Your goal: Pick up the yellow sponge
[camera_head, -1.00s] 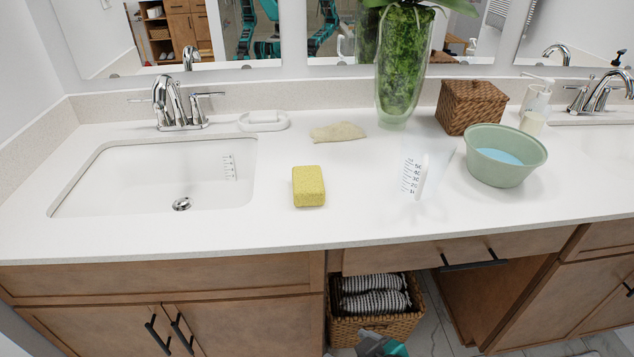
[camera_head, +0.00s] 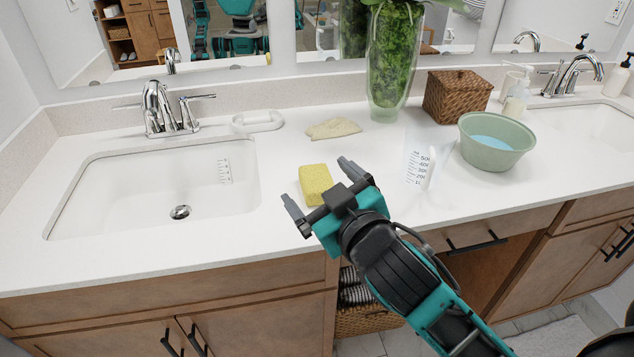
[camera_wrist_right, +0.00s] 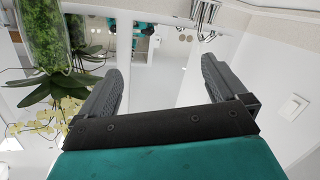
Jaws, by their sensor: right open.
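The yellow sponge (camera_head: 314,182) sits on the white countertop in the head view, just right of the left sink. My right gripper (camera_head: 316,184) is open, with one finger on each side of the sponge in the picture. From the head view I cannot tell how high the gripper is over the counter. The right wrist view shows the same open fingers (camera_wrist_right: 165,85) with nothing between them, and the sponge does not show there. My left gripper is not in view.
A soap dish (camera_head: 257,121), a folded beige cloth (camera_head: 333,129), a tall green vase (camera_head: 391,75) and a wicker box (camera_head: 457,97) stand behind. A clear measuring beaker (camera_head: 425,165) and a green bowl (camera_head: 496,150) are to the right. The left sink (camera_head: 130,190) lies left.

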